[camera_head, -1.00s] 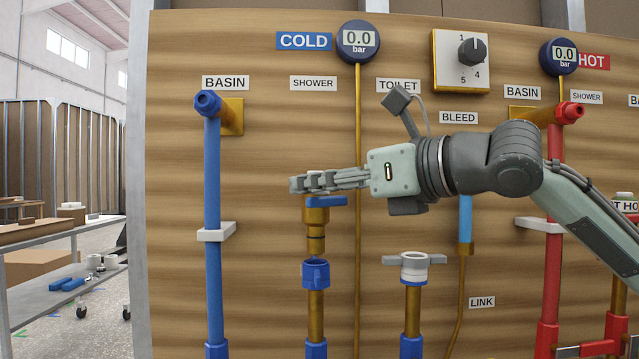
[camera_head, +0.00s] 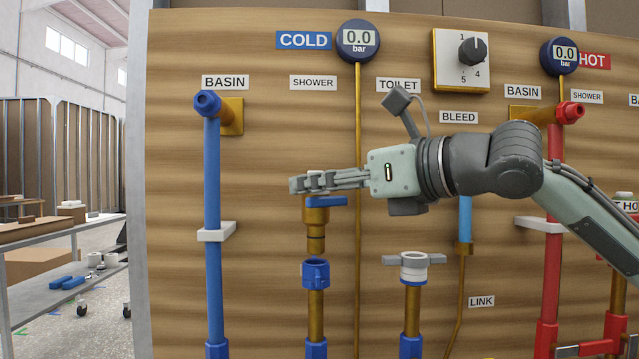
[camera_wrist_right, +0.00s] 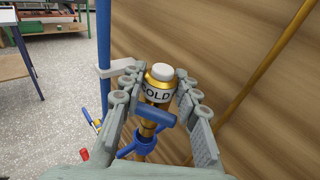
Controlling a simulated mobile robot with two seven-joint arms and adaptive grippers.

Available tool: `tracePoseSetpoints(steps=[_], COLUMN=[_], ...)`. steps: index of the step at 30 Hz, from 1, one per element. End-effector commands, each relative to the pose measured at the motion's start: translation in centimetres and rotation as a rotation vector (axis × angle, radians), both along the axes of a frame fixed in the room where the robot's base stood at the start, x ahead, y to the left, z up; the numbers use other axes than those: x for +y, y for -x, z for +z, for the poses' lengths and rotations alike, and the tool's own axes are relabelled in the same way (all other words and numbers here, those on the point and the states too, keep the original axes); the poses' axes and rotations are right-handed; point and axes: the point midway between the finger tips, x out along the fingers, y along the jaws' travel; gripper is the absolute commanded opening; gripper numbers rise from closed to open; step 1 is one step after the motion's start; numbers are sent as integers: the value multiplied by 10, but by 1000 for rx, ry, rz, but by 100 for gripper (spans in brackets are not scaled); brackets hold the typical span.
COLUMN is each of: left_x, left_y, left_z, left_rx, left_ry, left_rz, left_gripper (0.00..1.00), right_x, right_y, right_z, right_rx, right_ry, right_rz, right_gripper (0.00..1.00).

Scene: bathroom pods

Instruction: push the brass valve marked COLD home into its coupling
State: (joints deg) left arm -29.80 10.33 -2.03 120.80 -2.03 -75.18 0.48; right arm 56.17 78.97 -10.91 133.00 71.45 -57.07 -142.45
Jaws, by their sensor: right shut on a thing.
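The brass valve (camera_head: 316,216) marked COLD has a blue lever and hangs upright below my right gripper (camera_head: 304,184), whose fingers are shut on its top. In the right wrist view the valve (camera_wrist_right: 157,95) shows its COLD band and white cap between the fingers of my right gripper (camera_wrist_right: 160,80). The blue coupling (camera_head: 316,273) tops a brass pipe directly below. The valve's lower end is just above the coupling's mouth, with a slight gap in the head view. The coupling (camera_wrist_right: 138,147) is partly hidden by the valve in the wrist view. My left gripper is out of view.
The blue basin pipe (camera_head: 212,170) with a white clip stands to the left. A thin brass gauge line (camera_head: 358,150) runs behind my fingers. The toilet pipe with a grey-handled white fitting (camera_head: 414,265) stands to the right. The wooden panel (camera_head: 270,140) is close behind.

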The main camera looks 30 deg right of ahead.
Motion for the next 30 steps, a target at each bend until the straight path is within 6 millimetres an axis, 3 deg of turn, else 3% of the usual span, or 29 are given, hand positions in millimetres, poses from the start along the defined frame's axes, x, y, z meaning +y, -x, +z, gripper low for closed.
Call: tracePoseSetpoints(steps=[30], left_x=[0], left_y=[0], left_z=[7], left_rx=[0], left_ry=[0], left_rz=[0], left_gripper=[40], right_x=[0], right_y=[0], right_z=[0], right_rx=[-1], right_ry=[1], right_rz=[0], right_gripper=[3])
